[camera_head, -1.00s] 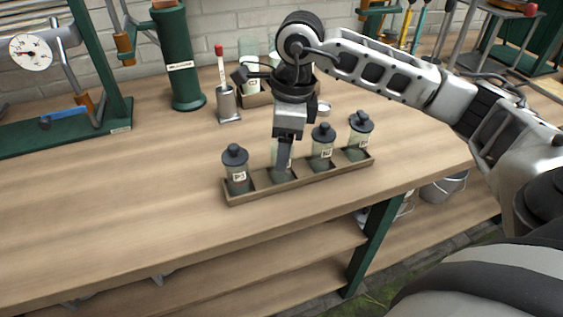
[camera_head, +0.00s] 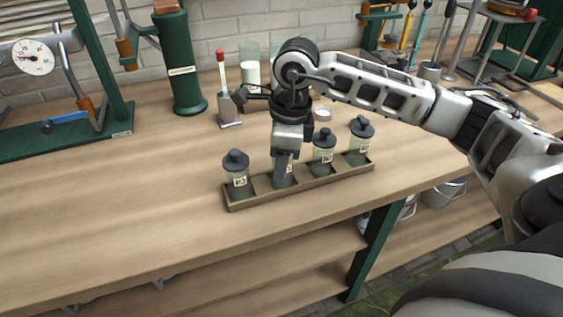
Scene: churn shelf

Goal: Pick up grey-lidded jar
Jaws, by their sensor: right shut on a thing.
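A low wooden tray (camera_head: 232,206) on the bench holds a row of small glass jars with dark grey knobbed lids. One jar (camera_head: 237,175) stands in the left compartment, one (camera_head: 323,153) is right of my gripper, and one (camera_head: 360,141) is at the right end. My right gripper (camera_head: 284,176) points down over the second compartment from the left. It is shut on a jar (camera_head: 290,169) there, whose lid and upper part are mostly hidden by the fingers. I cannot tell whether this jar touches the tray floor. My left gripper is not in view.
A metal holder (camera_head: 229,109) with a red-tipped stick stands behind the tray, beside a green cylinder (camera_head: 182,75). A small round lid (camera_head: 322,114) lies behind my right wrist. A green press with a dial (camera_head: 33,57) is at left. The bench front left is clear.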

